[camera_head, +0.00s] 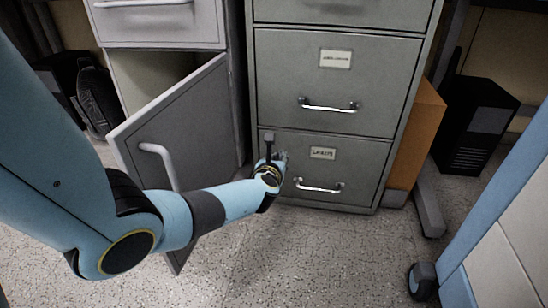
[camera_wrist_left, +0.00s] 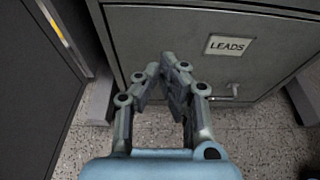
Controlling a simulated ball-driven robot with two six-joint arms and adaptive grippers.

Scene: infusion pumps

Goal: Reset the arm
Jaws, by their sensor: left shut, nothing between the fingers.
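My left arm (camera_head: 100,215) reaches in from the left in the head view. Its gripper (camera_head: 280,158) is in front of the lower drawer of a grey filing cabinet (camera_head: 340,85). In the left wrist view the gripper (camera_wrist_left: 168,68) is shut, with its fingertips together and nothing between them. It points at the drawer front (camera_wrist_left: 175,35), to the left of the "LEADS" label (camera_wrist_left: 229,46). I cannot tell whether the fingertips touch the drawer. The drawer handle (camera_head: 319,187) is free, to the right of the gripper. My right gripper is not in view.
A grey cabinet door (camera_head: 190,120) stands open left of the filing cabinet, near my left forearm. An orange-brown box (camera_head: 415,135) and a black computer case (camera_head: 473,125) are to the right. A wheeled blue-and-white unit (camera_head: 505,230) is at the right edge. Speckled floor (camera_head: 310,255) is clear in front.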

